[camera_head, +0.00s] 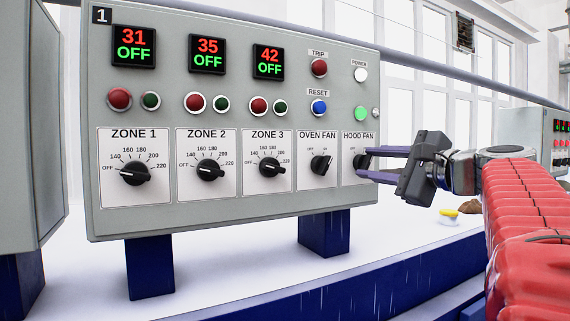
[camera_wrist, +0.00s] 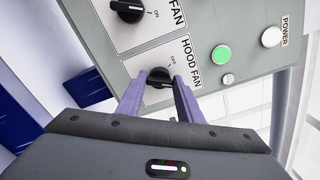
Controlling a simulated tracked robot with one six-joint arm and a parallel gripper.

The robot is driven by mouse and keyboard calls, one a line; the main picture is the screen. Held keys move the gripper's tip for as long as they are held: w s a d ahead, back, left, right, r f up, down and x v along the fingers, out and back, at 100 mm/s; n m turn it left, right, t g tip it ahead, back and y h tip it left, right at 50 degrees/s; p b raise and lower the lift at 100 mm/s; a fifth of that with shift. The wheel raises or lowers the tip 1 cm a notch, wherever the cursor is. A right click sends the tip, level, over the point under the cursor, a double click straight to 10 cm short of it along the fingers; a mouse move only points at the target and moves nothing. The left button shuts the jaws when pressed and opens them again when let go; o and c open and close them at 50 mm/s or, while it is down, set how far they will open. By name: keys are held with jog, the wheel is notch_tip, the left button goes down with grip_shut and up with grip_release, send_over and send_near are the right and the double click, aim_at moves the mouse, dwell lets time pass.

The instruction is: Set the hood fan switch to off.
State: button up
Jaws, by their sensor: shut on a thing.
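The hood fan switch is a black rotary knob (camera_head: 360,161) on the HOOD FAN plate, at the lower right of the grey control panel (camera_head: 240,222). In the wrist view the knob (camera_wrist: 159,76) sits between the two purple fingers, with small off and on marks partly visible beside it. My gripper (camera_head: 362,162) reaches in from the right, its fingers shut on the knob's sides. It also shows in the wrist view (camera_wrist: 159,82). The fingers cover part of the dial, and I cannot tell exactly which mark the knob's pointer faces.
The oven fan knob (camera_head: 321,164) is just left of the hood fan plate. A lit green button (camera_head: 361,114) and white POWER lamp (camera_head: 360,75) are above. Zone knobs fill the panel's left side.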

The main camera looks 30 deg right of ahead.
jog(key=shift+f+n, duration=0.15)
jog(key=shift+n, duration=0.85)
jog(key=n, duration=0.4)
jog(key=shift+a+f, duration=0.1)
jog(key=shift+f, duration=0.1)
jog(key=n, duration=0.6)
jog(key=shift+f, duration=0.15)
jog(key=o, duration=1.1)
jog(key=shift+c, duration=0.2)
jog(key=shift+s+r, duration=0.15)
jog(key=shift+r, duration=0.05)
